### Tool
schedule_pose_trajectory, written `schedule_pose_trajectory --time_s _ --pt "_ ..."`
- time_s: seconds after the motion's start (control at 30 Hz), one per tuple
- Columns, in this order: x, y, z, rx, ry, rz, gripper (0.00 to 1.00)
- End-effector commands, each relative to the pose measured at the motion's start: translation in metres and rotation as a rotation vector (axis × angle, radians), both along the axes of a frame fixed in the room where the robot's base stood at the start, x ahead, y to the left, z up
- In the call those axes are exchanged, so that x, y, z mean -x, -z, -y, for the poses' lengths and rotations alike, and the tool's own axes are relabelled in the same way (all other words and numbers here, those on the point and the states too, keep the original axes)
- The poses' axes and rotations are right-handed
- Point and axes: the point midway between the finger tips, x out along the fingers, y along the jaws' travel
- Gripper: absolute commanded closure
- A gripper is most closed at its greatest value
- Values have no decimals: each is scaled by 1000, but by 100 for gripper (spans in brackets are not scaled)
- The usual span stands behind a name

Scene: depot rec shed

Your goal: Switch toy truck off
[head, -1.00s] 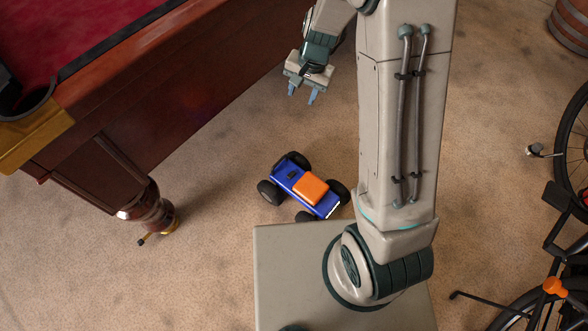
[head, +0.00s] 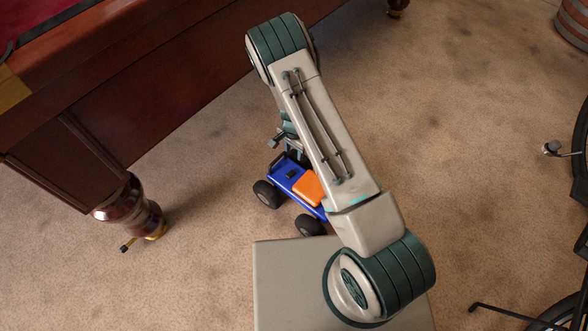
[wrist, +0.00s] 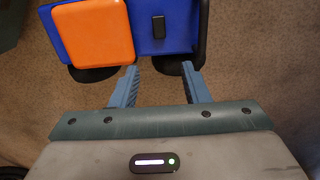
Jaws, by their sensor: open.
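The toy truck (head: 284,176) is blue with an orange block on top and black wheels. It stands on the carpet just in front of my base, partly hidden by my arm in the head view. In the wrist view the truck (wrist: 180,42) lies beyond my fingertips at the top. A small black switch (wrist: 158,27) sits on its blue deck beside the orange block; it also shows in the head view (head: 291,174). Whether it is on or off I cannot tell. My gripper (wrist: 161,68) is open and empty, its fingertips close to the truck's near side.
A pool table (head: 110,100) with a dark wooden side stands at the left, its turned leg (head: 130,208) left of the truck. A bicycle (head: 580,200) is at the right edge and a barrel (head: 572,25) at the top right. The carpet between is clear.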

Motion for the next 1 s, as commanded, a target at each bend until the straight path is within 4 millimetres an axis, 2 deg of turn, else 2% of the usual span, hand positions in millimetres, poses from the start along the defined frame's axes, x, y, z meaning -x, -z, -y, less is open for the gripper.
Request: schedule_pose_trajectory --time_s 0.03,0.3,0.5,0.7,1.0 --pt "1 14 0 0 1 -1 58" --pt "1 73 1 0 1 -3 58" --pt "0 105 0 0 0 -1 58" --pt "0 118 0 -1 0 -1 58" --pt "0 119 0 -1 -1 -1 58"
